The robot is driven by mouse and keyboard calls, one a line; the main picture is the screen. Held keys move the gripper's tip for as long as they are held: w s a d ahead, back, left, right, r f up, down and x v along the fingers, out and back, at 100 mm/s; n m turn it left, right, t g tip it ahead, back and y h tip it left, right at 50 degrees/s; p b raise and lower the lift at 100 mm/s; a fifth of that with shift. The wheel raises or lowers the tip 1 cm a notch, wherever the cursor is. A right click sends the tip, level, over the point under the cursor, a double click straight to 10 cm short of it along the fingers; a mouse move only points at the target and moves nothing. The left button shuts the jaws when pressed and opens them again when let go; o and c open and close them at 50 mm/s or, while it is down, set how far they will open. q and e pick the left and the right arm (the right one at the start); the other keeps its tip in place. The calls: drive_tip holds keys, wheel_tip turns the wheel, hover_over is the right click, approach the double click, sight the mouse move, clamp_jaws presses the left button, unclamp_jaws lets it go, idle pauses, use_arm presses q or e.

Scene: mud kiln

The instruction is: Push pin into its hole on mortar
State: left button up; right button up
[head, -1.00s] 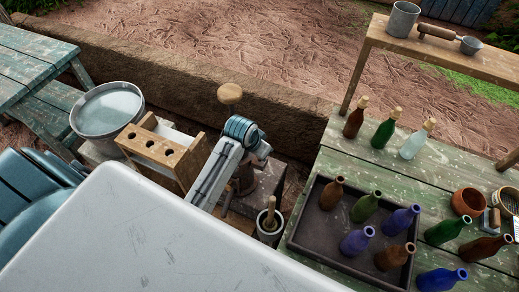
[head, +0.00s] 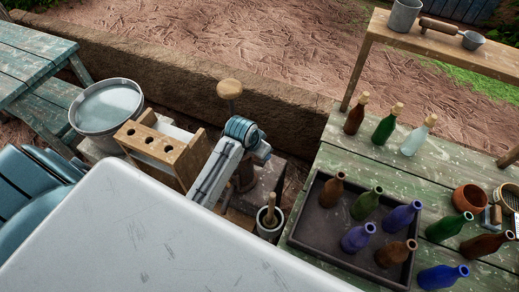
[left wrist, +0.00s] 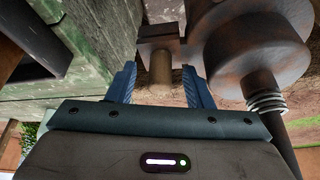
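In the left wrist view, my left gripper (left wrist: 160,86) has its two blue fingers apart. A short rusty-brown cylinder (left wrist: 160,68), possibly the pin, stands in the gap, apart from both fingers as far as I can see. It joins a dark rusty block (left wrist: 158,38) beside a large rusty round body (left wrist: 258,52). No hole can be made out. In the head view, my left wrist (head: 241,130) hides the gripper's fingers. A pale pot like a mortar (head: 270,227) holds a wooden pestle (head: 270,205) to the right of that arm. My right gripper is out of view.
A wooden rack (head: 165,150) with holes stands left of my arm. A round wooden knob (head: 229,89) rises behind my wrist. A dark tray (head: 308,228) with several bottles lies on the green table (head: 330,160) at right. A spring-wrapped rod (left wrist: 265,103) is right of my fingers.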

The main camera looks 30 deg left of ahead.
use_arm(q)
drive_tip(key=d+b+v, duration=0.1)
drive_tip(key=b+v, duration=0.1)
drive_tip(key=v, duration=0.8)
drive_tip(key=shift+s+a+r, duration=0.2)
drive_tip(key=shift+a+r, duration=0.2)
drive_tip(key=shift+a, duration=0.05)
